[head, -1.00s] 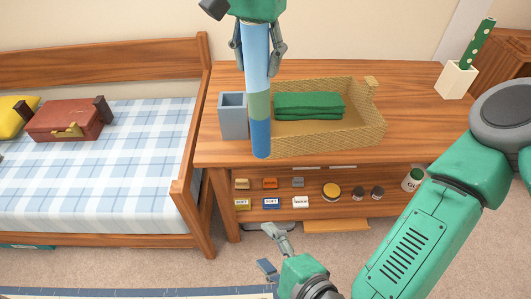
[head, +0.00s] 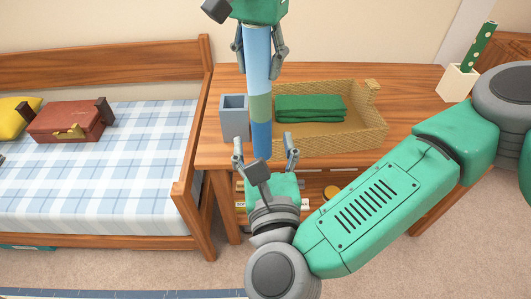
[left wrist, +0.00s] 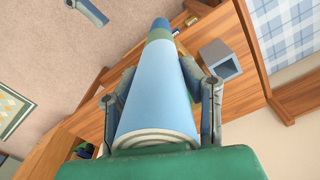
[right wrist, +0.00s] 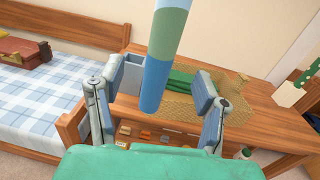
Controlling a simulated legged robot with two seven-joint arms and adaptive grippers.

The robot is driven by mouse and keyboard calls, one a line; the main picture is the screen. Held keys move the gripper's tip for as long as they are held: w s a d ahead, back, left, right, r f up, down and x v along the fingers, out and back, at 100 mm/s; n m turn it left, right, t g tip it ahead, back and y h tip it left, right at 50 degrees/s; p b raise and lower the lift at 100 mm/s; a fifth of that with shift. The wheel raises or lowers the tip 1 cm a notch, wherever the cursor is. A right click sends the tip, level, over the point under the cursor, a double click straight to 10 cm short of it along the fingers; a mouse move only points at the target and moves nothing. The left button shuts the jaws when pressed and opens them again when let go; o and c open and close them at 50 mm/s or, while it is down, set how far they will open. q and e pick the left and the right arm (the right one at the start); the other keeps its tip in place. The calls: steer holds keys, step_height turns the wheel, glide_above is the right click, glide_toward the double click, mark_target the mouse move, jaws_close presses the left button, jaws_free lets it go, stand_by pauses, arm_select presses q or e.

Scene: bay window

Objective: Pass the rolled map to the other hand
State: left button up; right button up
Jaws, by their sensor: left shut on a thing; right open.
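The rolled map (head: 259,105) is a long blue tube with a green band and a darker blue lower end. It hangs upright in front of the desk. My left gripper (head: 262,50) is shut on its upper part; the left wrist view (left wrist: 158,95) shows the fingers on both sides of the tube.
The wooden desk (head: 410,100) holds a wicker tray (head: 355,135) with a green folded cloth (head: 310,107), a grey-blue open box (head: 234,120) and a white pot (head: 457,84). A bed (head: 120,180) with a red case (head: 70,118) stands at the left.

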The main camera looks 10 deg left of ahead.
mark_target(260, 118)
steer(key=x, duration=0.9)
steer(key=shift+f, duration=0.1)
steer(key=c, duration=1.3)
arm_select(q)
steer(key=o, duration=1.2)
arm_select(e)
jaws_close()
